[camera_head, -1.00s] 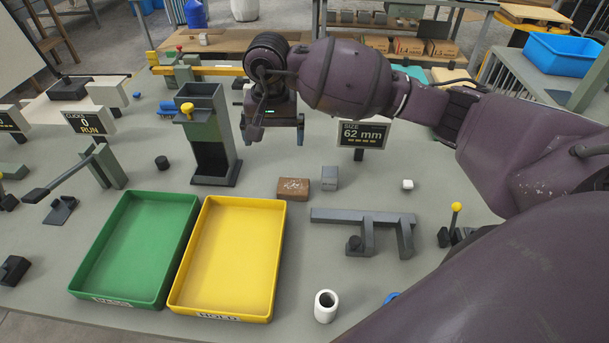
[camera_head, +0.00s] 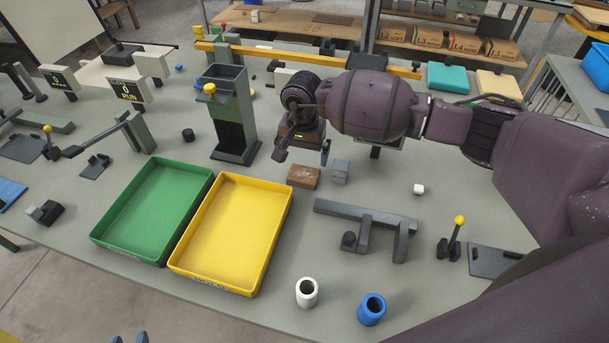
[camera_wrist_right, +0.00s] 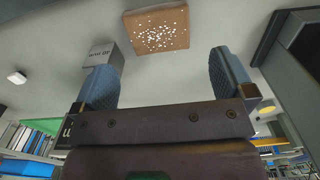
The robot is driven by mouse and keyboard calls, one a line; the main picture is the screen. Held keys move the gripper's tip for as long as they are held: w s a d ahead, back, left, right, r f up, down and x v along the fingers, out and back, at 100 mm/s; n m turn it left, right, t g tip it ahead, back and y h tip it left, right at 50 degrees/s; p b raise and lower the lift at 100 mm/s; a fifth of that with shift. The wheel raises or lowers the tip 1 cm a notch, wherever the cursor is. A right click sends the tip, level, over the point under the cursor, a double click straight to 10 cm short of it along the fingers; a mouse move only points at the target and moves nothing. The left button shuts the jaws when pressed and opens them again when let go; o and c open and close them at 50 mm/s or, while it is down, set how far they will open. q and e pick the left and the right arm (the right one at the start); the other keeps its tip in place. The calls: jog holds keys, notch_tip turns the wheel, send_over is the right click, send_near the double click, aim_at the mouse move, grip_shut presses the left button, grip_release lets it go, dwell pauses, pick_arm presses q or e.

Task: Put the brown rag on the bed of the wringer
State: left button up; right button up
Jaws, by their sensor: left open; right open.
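A brown block with white specks (camera_head: 304,177) lies on the grey bench; it is the only small brown piece near my grippers, and I cannot tell whether it is the rag. It also shows in the right wrist view (camera_wrist_right: 157,28), ahead of the fingers. My right gripper (camera_head: 303,153) is open and empty, just behind and above this block; its two fingers stand apart in the wrist view (camera_wrist_right: 162,64). Only the tips of my left gripper (camera_head: 130,339) show at the bottom edge, apart. I cannot pick out the wringer with certainty.
A grey cube (camera_head: 340,171) sits beside the brown block. A dark green tower with a yellow knob (camera_head: 232,113) stands left of my right gripper. A green tray (camera_head: 128,253), a yellow tray (camera_head: 283,232) and a grey bracket (camera_head: 340,208) are nearer. Teal (camera_head: 447,79) and tan (camera_head: 498,86) pads lie behind.

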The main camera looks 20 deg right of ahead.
aim_at(304, 173)
jog(key=shift+f+p, duration=0.35)
jog(key=shift+f, duration=3.15)
jog(key=shift+d, duration=0.1)
jog(key=shift+c, duration=0.2)
jog(key=c, duration=0.8)
jog(key=shift+o, duration=0.2)
jog(key=shift+r, duration=0.1)
notch_tip(304, 173, up, 20)
jog(key=s+d+f+n, duration=0.3)
jog(key=s+f+n, duration=0.2)
jog(key=s, duration=0.5)
jog(key=shift+d+f+n+b, duration=0.2)
jog(key=shift+f+n+b, duration=0.15)
jog(key=shift+n, duration=0.55)
